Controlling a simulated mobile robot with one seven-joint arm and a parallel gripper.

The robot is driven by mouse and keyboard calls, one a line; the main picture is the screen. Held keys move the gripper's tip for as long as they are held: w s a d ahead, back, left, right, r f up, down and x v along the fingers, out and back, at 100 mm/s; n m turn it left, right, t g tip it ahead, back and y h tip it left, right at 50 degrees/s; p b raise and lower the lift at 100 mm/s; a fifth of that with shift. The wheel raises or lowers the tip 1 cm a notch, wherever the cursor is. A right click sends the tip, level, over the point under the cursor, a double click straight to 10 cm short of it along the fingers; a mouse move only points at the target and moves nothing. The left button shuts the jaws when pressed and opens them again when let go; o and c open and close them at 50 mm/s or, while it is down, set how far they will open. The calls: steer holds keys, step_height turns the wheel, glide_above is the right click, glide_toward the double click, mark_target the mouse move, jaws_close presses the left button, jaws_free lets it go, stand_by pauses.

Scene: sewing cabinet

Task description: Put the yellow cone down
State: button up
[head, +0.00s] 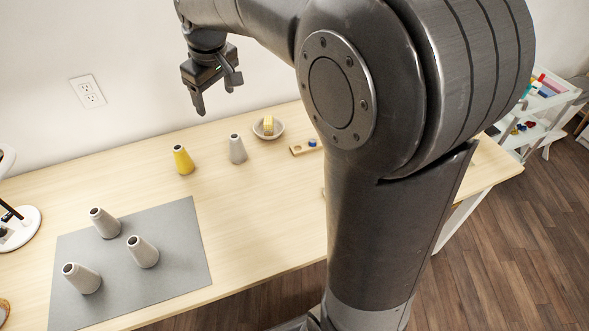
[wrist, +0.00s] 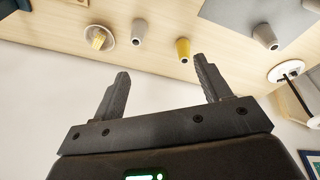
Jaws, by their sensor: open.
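The yellow cone (head: 183,160) stands upright on the wooden table, left of a grey cone (head: 237,149). It also shows in the wrist view (wrist: 183,50), beyond my fingertips and apart from them. My gripper (head: 216,98) is open and empty, raised well above the back of the table. In the wrist view my two fingers (wrist: 165,80) are spread with nothing between them.
A grey mat (head: 190,240) at the front left bears three grey cones (head: 142,251). A bowl (head: 268,128) with a yellow item and a small wooden block (head: 305,147) stand right of the lone grey cone. A white lamp base (head: 20,232) is at the left edge. The table's middle is clear.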

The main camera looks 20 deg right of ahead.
steer(key=s+d+f+m+t, duration=0.1)
steer(key=s+d+m, duration=0.2)
steer(key=s, duration=0.9)
steer(key=s+d+f+m+t, duration=0.1)
steer(key=s+d+m, duration=0.2)
steer(key=s, duration=1)
steer(key=shift+s+d+m+t, duration=0.2)
steer(key=shift+d+m+t, duration=0.15)
steer(key=shift+d, duration=0.75)
